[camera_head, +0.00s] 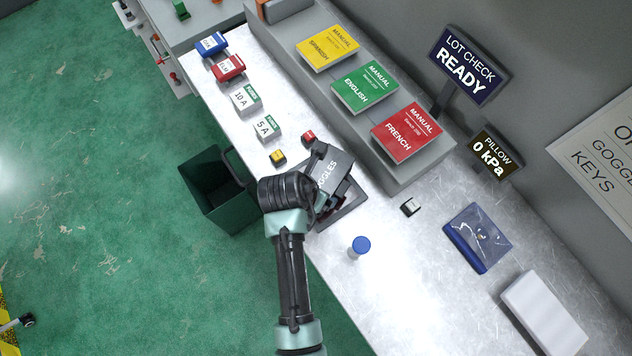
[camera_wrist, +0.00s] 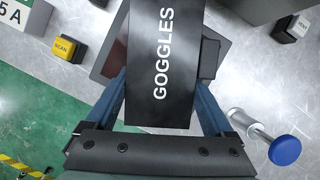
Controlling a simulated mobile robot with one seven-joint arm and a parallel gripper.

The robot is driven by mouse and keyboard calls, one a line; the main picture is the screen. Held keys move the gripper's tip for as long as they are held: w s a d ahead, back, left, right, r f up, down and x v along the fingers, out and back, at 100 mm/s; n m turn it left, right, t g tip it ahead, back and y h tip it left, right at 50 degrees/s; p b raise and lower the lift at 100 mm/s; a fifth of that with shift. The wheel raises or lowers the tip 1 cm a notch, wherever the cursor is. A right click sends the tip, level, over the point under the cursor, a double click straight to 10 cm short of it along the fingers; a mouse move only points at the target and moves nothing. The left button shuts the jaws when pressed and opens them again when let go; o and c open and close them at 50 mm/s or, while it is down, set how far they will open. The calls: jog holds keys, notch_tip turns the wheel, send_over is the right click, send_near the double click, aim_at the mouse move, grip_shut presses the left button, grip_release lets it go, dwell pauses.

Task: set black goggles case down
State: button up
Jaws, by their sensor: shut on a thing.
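The black goggles case (camera_head: 326,169), with white GOGGLES lettering, is in my gripper (camera_head: 318,198) over the workbench. In the wrist view the case (camera_wrist: 161,60) fills the upper middle, between the two blue fingers of my gripper (camera_wrist: 162,110). A dark flat tray or pad (camera_head: 349,208) shows under and beside the case; its edge (camera_wrist: 110,62) also shows in the wrist view. I cannot tell whether the case touches it. My wrist hides part of the case in the head view.
A blue-capped cylinder (camera_head: 360,247) stands right of my gripper. A yellow SCAN block (camera_head: 278,156) and a red block (camera_head: 308,136) sit close by. A green bin (camera_head: 214,190) stands beside the bench. Manuals (camera_head: 406,132) lie on a raised shelf.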

jog(key=shift+f, duration=0.15)
jog(key=o, duration=1.3)
jog(key=v, duration=1.2)
jog(key=w+r+m+t+y, duration=0.1)
jog(key=w+r+m+t, duration=0.35)
jog(key=r, duration=0.55)
jog(key=w+r+m+t, duration=0.3)
jog(key=w+r+m, duration=0.25)
jog(key=r, duration=0.45)
jog(key=w+r+m+t+y, duration=0.1)
jog(key=w+r+m+t, duration=0.4)
jog(key=r, duration=0.5)
jog(key=s+d+r+m+t, duration=0.1)
jog(key=s+r+m+t, duration=0.2)
jog(key=r, duration=0.7)
jog(key=s+d+r+m+t, duration=0.1)
jog(key=s+r+m+t, duration=0.3)
jog(key=r+m, duration=0.3)
jog(key=s+r+m+t, duration=0.4)
jog(key=r, duration=1)
jog(key=shift+d+r+m, duration=0.25)
jog(key=shift+d+m, duration=0.15)
